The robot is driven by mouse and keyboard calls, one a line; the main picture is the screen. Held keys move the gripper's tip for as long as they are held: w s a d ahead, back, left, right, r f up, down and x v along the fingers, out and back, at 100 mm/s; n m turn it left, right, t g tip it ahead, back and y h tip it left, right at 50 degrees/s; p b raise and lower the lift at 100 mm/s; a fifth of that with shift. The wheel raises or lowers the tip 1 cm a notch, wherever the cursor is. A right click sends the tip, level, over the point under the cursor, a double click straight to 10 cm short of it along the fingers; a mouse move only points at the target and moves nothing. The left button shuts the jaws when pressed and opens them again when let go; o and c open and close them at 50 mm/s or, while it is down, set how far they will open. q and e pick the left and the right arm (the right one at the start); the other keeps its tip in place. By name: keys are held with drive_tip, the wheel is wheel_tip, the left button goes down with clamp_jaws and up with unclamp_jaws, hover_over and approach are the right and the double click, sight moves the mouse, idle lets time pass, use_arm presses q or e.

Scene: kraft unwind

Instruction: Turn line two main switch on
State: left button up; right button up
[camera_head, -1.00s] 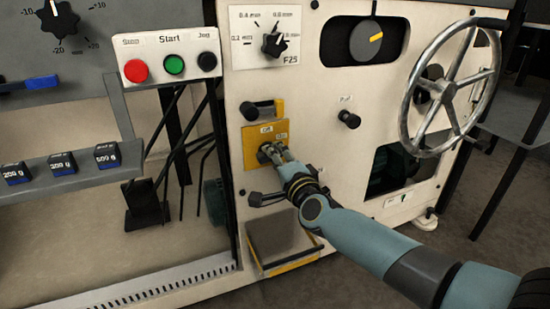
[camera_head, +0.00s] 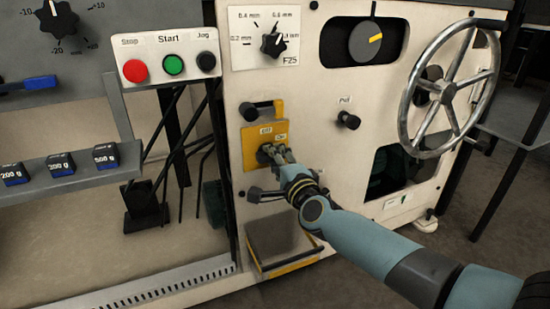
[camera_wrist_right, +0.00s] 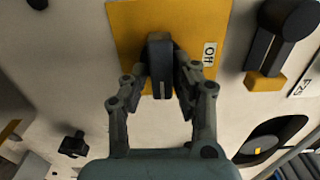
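The main switch sits on a yellow plate (camera_head: 253,157) on the cream machine front, with an "Off" label above it and an "On" label at upper right. In the right wrist view its dark handle (camera_wrist_right: 160,62) stands between my right gripper's fingers (camera_wrist_right: 162,88), which are close against both sides. The handle's pale line runs up and down in that view; the "Off" label (camera_wrist_right: 209,54) is to the right and the "On" label is hidden. In the head view my right gripper (camera_head: 272,153) covers most of the switch. My left gripper is not in view.
A black lever (camera_head: 262,110) on a yellow mount is just above the plate. A handwheel (camera_head: 447,90) and a black pull knob (camera_head: 348,119) stick out at right. A Stop, Start, Jog button panel (camera_head: 170,57) is at upper left.

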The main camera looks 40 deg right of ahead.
drive_tip(key=shift+o, duration=1.2)
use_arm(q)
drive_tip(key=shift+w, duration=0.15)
use_arm(e)
drive_tip(key=v, duration=1.2)
